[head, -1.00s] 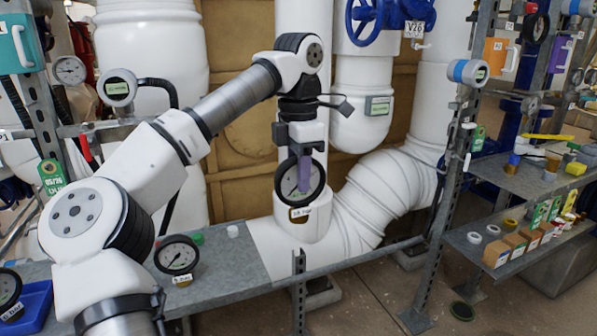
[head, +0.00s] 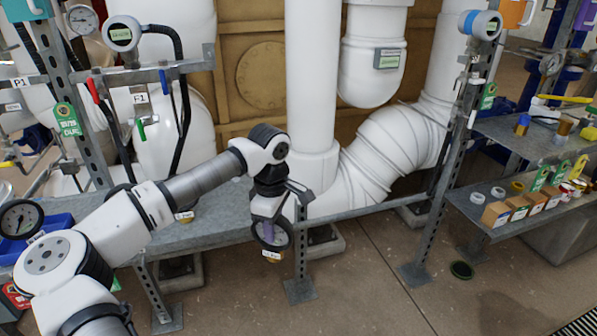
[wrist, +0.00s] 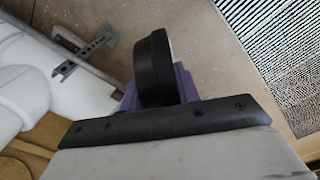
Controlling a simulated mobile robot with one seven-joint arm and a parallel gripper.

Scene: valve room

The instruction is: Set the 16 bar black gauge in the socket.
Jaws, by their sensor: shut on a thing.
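My gripper (head: 268,230) is shut on a black-rimmed round gauge (head: 287,238) and holds it in the air, in front of the bench edge. A small pale tag (head: 271,254) hangs at the gauge's lower end; its print is too small to read. In the wrist view the gauge (wrist: 153,70) shows edge-on as a thick black ring between my purple fingers (wrist: 185,82). I cannot pick out the socket in either view.
Another black gauge (head: 20,218) is at the far left by a blue tray (head: 45,228). The grey bench (head: 215,225) lies behind my arm, partly hidden. A post (head: 301,260) stands just right of the gauge. A shelf (head: 520,215) with boxes is at right.

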